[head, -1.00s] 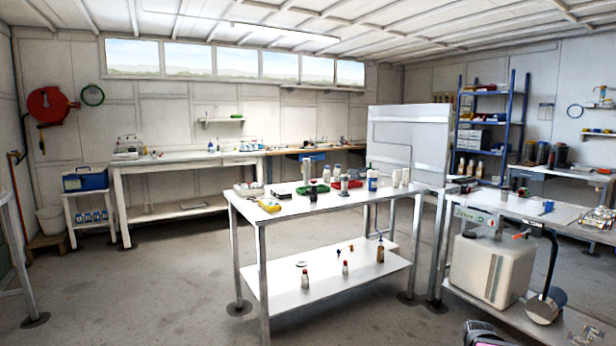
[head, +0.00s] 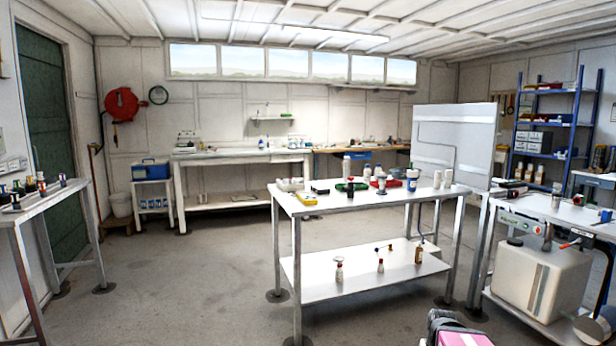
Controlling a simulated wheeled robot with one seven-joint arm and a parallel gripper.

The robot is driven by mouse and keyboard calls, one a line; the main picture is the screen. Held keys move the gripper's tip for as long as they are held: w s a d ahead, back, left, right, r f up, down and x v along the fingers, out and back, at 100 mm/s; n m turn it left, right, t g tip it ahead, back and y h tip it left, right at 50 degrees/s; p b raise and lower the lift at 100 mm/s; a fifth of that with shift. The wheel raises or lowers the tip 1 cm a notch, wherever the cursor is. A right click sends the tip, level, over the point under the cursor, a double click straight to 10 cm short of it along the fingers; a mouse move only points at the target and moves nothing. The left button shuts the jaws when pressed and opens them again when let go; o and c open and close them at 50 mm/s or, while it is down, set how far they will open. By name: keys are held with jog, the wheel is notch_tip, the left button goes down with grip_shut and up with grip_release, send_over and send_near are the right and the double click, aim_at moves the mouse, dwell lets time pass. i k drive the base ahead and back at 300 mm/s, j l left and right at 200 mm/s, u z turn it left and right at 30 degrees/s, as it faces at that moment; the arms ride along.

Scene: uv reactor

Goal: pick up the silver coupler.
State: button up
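I cannot surely single out the silver coupler at this distance. A small grey, metal-looking piece (head: 382,185) stands upright on the white top of the middle table (head: 340,207), among bottles and trays. A dark and pink part of my own body shows at the bottom edge. My gripper's fingers are not in view.
The right bench (head: 580,218) has a white tank (head: 535,280) below. A side table (head: 40,201) stands left. The floor (head: 190,280) between is clear.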

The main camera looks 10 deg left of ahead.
aim_at(346, 164)
jog(key=i+l+u, duration=0.3)
jog(key=l+u, duration=0.35)
jog(key=i+l+u, duration=0.15)
jog(key=l+u, duration=0.15)
jog(key=l, duration=0.2)
